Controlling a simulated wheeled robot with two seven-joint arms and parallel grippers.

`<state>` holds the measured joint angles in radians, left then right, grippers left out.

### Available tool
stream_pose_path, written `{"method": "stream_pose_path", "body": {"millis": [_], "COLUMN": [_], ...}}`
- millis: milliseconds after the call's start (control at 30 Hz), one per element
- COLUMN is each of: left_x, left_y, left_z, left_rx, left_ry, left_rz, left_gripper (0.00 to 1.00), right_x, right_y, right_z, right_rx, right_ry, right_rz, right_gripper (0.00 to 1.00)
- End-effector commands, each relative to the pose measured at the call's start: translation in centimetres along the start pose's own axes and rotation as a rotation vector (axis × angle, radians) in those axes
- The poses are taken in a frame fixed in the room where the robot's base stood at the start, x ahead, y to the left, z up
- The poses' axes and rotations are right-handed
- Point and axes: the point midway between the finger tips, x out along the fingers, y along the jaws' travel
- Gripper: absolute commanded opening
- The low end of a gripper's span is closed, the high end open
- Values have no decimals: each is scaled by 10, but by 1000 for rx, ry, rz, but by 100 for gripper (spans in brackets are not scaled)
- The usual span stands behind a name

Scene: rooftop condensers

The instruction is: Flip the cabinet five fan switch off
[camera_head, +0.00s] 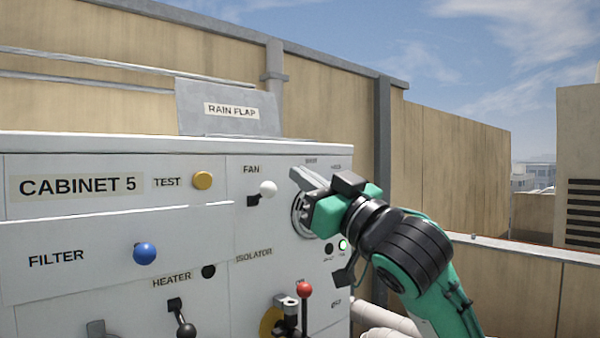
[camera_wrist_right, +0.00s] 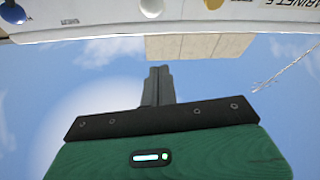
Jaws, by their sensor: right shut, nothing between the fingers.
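Cabinet 5 (camera_head: 80,215) is a white panel with a "CABINET 5" label. Its fan switch (camera_head: 267,188) has a white ball knob on a short dark lever, under the "FAN" label (camera_head: 251,169). A white knob (camera_wrist_right: 151,7), likely the same one, shows at the top edge of the right wrist view, which is upside down. My right gripper (camera_head: 303,178) is shut and empty, with its fingers to the right of the fan knob and apart from it. The fingers (camera_wrist_right: 158,84) also show pressed together in the wrist view. They partly hide a round dial behind them. My left gripper is out of view.
A yellow test button (camera_head: 202,181), blue filter knob (camera_head: 145,253), black heater lever (camera_head: 186,330) and red-knobbed isolator lever (camera_head: 304,290) stick out nearby. A grey rain flap (camera_head: 230,124) stands above the cabinet top. A green light (camera_head: 343,244) glows beside my wrist.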

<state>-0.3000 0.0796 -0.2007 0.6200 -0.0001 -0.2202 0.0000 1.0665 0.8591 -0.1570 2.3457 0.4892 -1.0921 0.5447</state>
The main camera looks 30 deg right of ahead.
Motion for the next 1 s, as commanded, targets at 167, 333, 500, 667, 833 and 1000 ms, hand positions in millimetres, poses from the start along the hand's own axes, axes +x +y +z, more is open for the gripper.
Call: {"method": "stream_pose_path", "body": {"millis": [167,333,500,667,833,1000], "left_x": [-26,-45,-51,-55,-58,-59], "left_y": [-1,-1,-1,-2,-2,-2], "left_z": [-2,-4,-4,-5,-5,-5], "left_rx": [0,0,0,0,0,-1], "left_ry": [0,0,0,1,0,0], "left_rz": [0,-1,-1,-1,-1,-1], "left_gripper": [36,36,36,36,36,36], "right_x": [39,73,79,74,70,69], "right_y": [1,1,0,0,0,0], "right_z": [-6,-6,11,24,33,37], "right_rx": [1,1,-2,-2,-1,-1], "right_ry": [-3,-1,-4,-3,-2,-1], "right_rz": [-1,0,0,0,1,0], "right_gripper": [0,0,0,0,0,0]}}
